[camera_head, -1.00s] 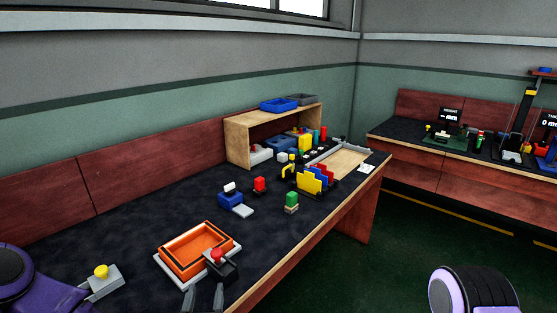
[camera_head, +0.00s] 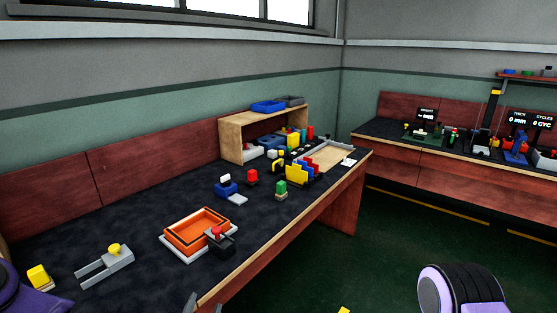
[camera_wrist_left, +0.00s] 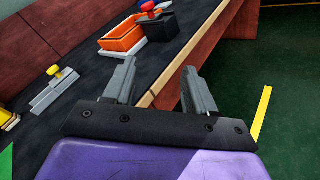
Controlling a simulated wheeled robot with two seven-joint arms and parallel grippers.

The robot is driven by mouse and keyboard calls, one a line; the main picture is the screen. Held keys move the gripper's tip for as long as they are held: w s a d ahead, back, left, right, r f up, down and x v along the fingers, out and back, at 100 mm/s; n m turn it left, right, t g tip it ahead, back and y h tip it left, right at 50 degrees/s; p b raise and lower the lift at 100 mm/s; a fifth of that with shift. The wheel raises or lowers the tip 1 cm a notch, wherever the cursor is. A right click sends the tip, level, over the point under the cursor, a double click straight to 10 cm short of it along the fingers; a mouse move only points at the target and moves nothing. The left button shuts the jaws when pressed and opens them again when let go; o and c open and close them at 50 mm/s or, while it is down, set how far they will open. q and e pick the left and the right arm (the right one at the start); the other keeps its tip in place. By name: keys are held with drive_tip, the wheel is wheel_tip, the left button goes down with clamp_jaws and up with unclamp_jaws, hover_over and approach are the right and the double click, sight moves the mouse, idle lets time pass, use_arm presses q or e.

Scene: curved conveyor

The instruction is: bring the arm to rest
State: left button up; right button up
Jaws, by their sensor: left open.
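My left gripper (camera_head: 204,304) shows only by its fingertips at the bottom edge of the head view, at the table's front edge. In the left wrist view its two grey fingers (camera_wrist_left: 158,70) stand wide apart with nothing between them. The table edge runs between and beyond the fingers. The orange tray (camera_head: 197,232) and the black box with a red knob (camera_head: 218,238) lie beyond the gripper, apart from it. My right gripper is out of view.
A grey fixture with a yellow knob (camera_head: 105,264) and a yellow block (camera_head: 39,277) lie at the left of the table. Open floor (camera_head: 375,240) lies to the right.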

use_arm(q)
drive_tip(key=s+a+f+m+g, duration=0.1)
drive_tip(key=s+f+m+g, duration=0.3)
drive_tip(key=s+f+m, duration=0.4)
drive_tip(key=s+a+f+m+g, duration=0.1)
drive_tip(key=s+f+m+g, duration=0.35)
drive_tip(key=f+m, duration=0.4)
drive_tip(key=s+a+f+m+g+y, duration=0.1)
drive_tip(key=s+a+f+m+g, duration=0.1)
drive_tip(key=s+a, duration=0.3)
drive_tip(key=s+a+f+m+g+y, duration=0.1)
drive_tip(key=s+a+f+m+g, duration=0.2)
drive_tip(key=s, duration=0.6)
drive_tip(key=a+f+m, duration=0.1)
drive_tip(key=a+f, duration=0.1)
drive_tip(key=a, duration=0.1)
drive_tip(key=shift+s+m+y, duration=0.35)
drive_tip(key=shift+y, duration=0.05)
